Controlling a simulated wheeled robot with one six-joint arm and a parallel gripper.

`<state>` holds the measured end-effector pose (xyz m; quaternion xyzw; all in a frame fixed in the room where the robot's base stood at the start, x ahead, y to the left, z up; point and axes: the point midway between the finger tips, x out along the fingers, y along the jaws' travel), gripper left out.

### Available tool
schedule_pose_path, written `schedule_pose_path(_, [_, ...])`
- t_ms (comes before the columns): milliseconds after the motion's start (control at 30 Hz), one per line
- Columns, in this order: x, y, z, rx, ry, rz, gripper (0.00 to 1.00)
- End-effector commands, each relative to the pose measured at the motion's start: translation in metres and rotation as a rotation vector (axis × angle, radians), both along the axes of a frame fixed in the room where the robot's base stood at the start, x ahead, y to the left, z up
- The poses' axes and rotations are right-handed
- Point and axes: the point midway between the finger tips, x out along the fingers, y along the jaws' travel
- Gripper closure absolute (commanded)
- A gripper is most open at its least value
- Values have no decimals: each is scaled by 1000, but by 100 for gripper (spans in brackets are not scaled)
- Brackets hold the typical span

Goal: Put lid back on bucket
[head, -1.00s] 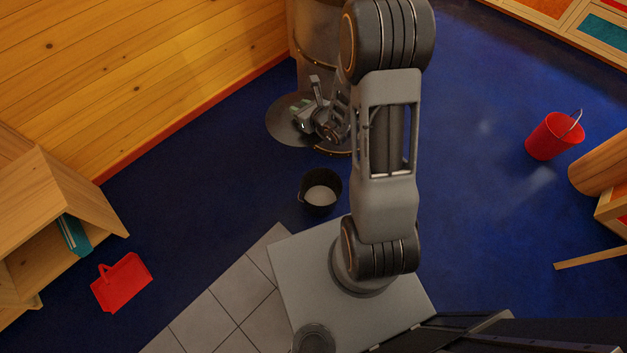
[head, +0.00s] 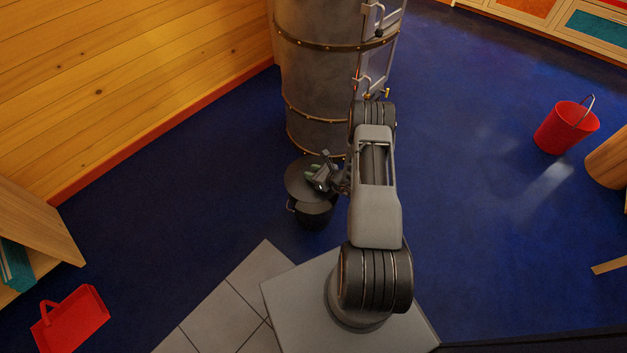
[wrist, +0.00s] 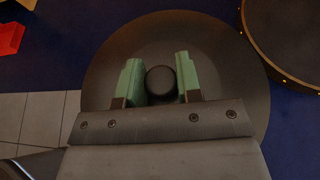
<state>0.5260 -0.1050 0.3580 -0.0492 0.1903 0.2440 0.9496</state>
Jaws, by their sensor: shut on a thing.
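The lid is a round dark grey disc (head: 300,182) with a black knob (wrist: 160,83) at its middle. My gripper (head: 317,175) is at the lid's knob, its green fingertips (wrist: 161,82) on either side of it and shut on it. The black bucket (head: 314,215) stands upright on the blue floor. In the head view the lid overlaps the bucket's far side and hides much of its opening. I cannot tell whether the lid touches the rim. The bucket does not show in the wrist view, where the lid fills the middle.
A tall grey metal stove (head: 318,70) with riveted bands stands just behind the lid. A red bucket (head: 566,128) stands at the right. Blue floor is clear around the black bucket.

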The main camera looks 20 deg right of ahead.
Motion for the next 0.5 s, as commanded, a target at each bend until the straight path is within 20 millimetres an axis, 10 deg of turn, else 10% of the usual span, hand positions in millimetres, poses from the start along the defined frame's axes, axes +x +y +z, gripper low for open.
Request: schedule_pose_path(500, [-1, -1, -35, 2, -3, 3, 100])
